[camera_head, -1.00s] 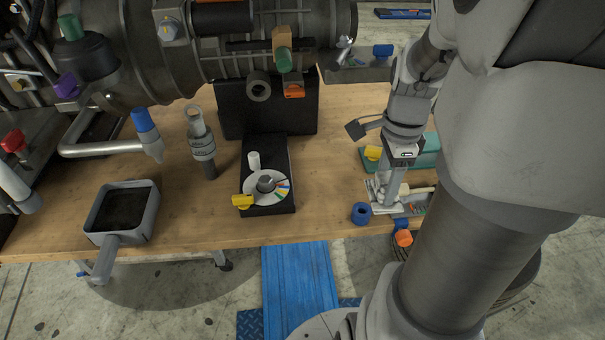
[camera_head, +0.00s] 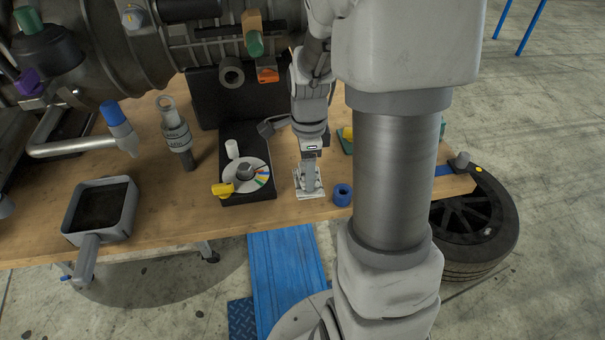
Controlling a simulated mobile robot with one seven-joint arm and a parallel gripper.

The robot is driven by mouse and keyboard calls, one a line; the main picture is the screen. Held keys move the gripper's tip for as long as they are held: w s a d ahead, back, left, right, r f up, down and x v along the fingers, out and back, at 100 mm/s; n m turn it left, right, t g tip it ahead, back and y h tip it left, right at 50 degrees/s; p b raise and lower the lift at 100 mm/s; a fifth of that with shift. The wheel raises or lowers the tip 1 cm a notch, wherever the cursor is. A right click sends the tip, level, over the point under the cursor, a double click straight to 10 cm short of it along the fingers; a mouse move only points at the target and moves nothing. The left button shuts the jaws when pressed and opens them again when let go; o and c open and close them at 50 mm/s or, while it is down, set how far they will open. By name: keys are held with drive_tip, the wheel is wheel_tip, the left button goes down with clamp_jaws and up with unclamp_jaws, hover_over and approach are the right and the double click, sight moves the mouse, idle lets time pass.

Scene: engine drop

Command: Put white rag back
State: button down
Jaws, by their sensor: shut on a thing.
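My gripper (camera_head: 309,180) points down over the front part of the wooden workbench (camera_head: 218,222), between the black dial device and a blue ring. It is shut on the white rag (camera_head: 301,191), which shows as a small, pale, flat patch around the fingertips. The fingers partly hide the rag. I cannot tell whether the rag touches the bench top.
The blue ring (camera_head: 342,194) sits just right of the rag. The black device with a dial (camera_head: 247,195) stands to the left. A grey square pan (camera_head: 133,207) is farther left. The large engine (camera_head: 120,50) overhangs the back. A tyre (camera_head: 500,225) lies at right.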

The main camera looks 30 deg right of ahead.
drive_tip(key=shift+f, duration=1.8)
drive_tip(key=shift+f, duration=0.3)
drive_tip(key=shift+c, duration=0.9)
unclamp_jaws()
drive_tip(key=shift+r, duration=0.15)
